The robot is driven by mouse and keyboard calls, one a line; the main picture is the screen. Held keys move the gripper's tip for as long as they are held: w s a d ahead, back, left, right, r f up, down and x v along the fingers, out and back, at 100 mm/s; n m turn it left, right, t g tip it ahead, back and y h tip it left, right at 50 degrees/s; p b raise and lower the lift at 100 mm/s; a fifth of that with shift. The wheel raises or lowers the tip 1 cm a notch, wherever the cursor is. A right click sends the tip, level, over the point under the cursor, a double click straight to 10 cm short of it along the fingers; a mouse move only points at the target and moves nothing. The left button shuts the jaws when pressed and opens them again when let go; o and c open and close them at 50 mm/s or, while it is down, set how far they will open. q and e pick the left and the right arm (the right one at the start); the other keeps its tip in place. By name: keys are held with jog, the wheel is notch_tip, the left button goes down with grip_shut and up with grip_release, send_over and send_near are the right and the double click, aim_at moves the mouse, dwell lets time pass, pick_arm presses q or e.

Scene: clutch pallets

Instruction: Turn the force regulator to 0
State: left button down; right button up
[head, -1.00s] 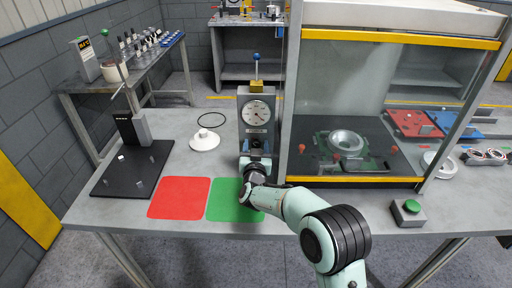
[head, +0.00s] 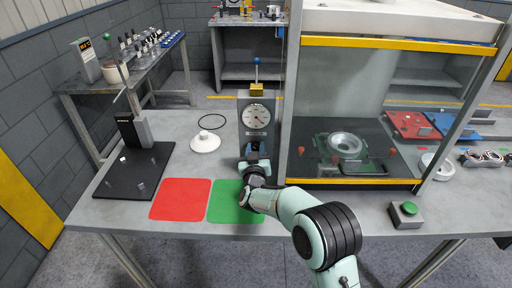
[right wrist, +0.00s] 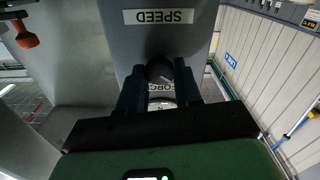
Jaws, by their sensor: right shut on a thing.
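The grey testing machine with a round dial gauge (head: 257,116) and a blue-topped lever stands upright at the middle of the table. In the right wrist view a dark round knob (right wrist: 160,70), with a label reading "FORCE" partly hidden beside it, sits on the machine's front below a "SPEED" label (right wrist: 165,16), seen upside down. My right gripper (right wrist: 160,88) is shut on this knob, one finger on each side. In the head view my right gripper (head: 254,168) is at the machine's lower front, and it hides the knob there. My left gripper is not in view.
A glass-fronted enclosure (head: 395,42) stands close on the machine's right. A red mat (head: 181,199) and a green mat (head: 232,203) lie in front. A white disc-like part (head: 205,142) and a black ring (head: 211,121) lie left. A green button box (head: 408,213) is at right.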

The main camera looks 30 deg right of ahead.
jog(key=n+p, duration=0.2)
jog(key=n, duration=0.1)
jog(key=shift+a+r+n, duration=0.1)
jog(key=shift+n, duration=0.3)
jog(key=n+p, duration=0.2)
jog(key=n, duration=0.2)
jog(key=shift+n+p, duration=0.3)
jog(key=shift+p, duration=0.1)
jog(key=n+p, duration=0.2)
jog(key=n, duration=0.2)
jog(key=shift+w, duration=0.1)
pick_arm(q)
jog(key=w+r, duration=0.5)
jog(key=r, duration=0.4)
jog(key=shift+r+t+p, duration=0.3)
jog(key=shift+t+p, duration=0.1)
jog(key=shift+p, duration=0.05)
pick_arm(e)
jog(key=shift+f+n, duration=0.25)
jog(key=shift+n, duration=1.45)
jog(key=o, duration=1)
jog(key=shift+o, duration=0.2)
